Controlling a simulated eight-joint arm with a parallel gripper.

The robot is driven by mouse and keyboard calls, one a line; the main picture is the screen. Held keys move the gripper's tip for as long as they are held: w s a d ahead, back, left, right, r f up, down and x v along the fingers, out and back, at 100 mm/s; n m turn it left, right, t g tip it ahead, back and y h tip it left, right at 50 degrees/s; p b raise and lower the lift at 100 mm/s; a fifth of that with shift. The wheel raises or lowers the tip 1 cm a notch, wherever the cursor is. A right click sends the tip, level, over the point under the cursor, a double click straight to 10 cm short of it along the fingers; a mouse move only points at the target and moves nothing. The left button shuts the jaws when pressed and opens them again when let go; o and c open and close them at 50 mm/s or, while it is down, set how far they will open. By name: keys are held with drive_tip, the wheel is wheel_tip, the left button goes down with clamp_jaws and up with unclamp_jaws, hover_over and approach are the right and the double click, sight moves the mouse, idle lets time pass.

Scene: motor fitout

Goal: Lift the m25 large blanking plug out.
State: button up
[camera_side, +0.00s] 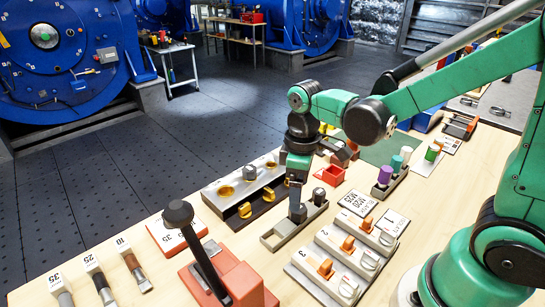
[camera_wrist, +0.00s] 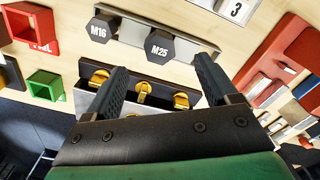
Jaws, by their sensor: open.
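The M25 blanking plug (camera_wrist: 160,47) is a dark hexagonal head with a white "M25" label. It sits in a grey holder (camera_wrist: 192,55) beside the smaller M16 plug (camera_wrist: 103,28). In the side view it is the dark plug (camera_side: 298,214) beneath my gripper (camera_side: 296,203), and the M16 plug (camera_side: 319,195) stands farther back in the same holder (camera_side: 279,237). In the wrist view my gripper (camera_wrist: 161,65) is open, with one finger on either side of the M25 head. Whether the fingers touch it, and how deep it sits, I cannot tell.
A metal housing (camera_side: 222,192) with brass fittings lies left of the holder. A red fixture (camera_side: 240,283) with a black lever stands in front. Grey blocks with orange clips (camera_side: 348,243) are at the right. A red bin (camera_side: 331,175) is behind.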

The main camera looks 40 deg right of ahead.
drive_tip(key=shift+f, duration=2.6)
clamp_jaws()
drive_tip(key=shift+r, duration=0.1)
wheel_tip(320, 180, up, 20)
